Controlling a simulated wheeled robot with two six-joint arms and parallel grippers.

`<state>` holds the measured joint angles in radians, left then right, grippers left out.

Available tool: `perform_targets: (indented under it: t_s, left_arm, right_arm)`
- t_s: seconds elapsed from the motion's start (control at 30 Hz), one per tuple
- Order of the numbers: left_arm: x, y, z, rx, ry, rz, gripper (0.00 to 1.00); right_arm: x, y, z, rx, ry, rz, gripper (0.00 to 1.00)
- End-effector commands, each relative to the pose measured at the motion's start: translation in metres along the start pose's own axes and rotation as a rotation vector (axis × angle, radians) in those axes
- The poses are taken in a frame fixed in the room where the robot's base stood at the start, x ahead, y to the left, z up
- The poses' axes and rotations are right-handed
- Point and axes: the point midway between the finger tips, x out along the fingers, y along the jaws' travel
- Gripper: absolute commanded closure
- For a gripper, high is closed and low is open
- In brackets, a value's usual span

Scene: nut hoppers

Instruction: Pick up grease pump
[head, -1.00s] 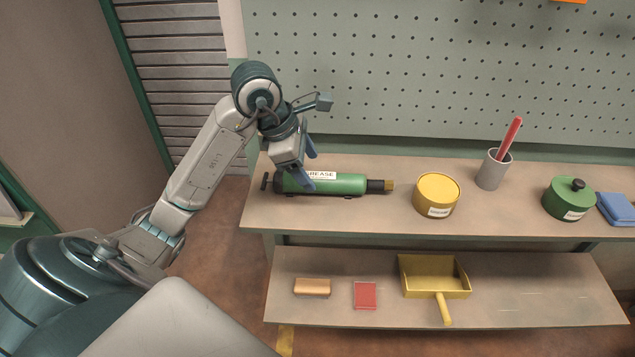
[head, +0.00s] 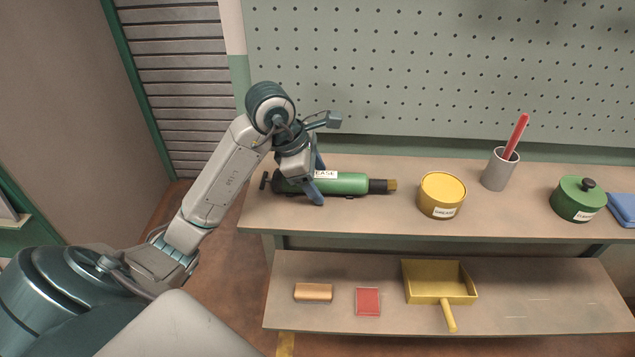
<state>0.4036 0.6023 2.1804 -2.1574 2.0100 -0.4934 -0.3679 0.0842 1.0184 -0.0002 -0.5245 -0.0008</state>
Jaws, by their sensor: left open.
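The grease pump (head: 345,184) is a green cylinder with a black end cap, a brass tip at its right end and a white label reading partly "EASE". It lies on its side on the upper shelf, at the left. My left gripper (head: 318,182) is open, with its blue fingers at the pump's left-middle part, one on the far side and one on the near side. The gripper hides part of the pump's body and label. I cannot tell whether the fingers touch it. My right gripper is not in view.
On the upper shelf (head: 380,222) stand a yellow tin (head: 441,192), a grey cup (head: 498,172) with a red stick, a green lidded pot (head: 577,202) and a blue cloth (head: 622,208). The lower shelf holds a wooden block (head: 313,292), a red pad (head: 368,301) and a yellow dustpan (head: 438,290).

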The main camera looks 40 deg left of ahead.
Motion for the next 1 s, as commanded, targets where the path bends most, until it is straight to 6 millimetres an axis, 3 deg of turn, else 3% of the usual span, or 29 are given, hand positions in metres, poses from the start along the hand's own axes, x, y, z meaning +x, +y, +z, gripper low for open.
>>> perform_targets:
  t_s: [0.5,0.83,1.0]
  left_arm:
    - [0.0045,-0.0008,-0.0019,0.001,0.0,0.0,0.33]
    - [0.0041,-0.0008,-0.0017,0.0,0.0,0.0,0.98]
    - [0.0036,-0.0007,-0.0013,0.001,-0.001,0.001,1.0]
  right_arm:
    - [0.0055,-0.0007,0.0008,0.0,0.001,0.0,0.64]
    - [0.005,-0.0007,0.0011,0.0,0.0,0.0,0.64]
    - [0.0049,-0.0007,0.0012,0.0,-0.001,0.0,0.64]
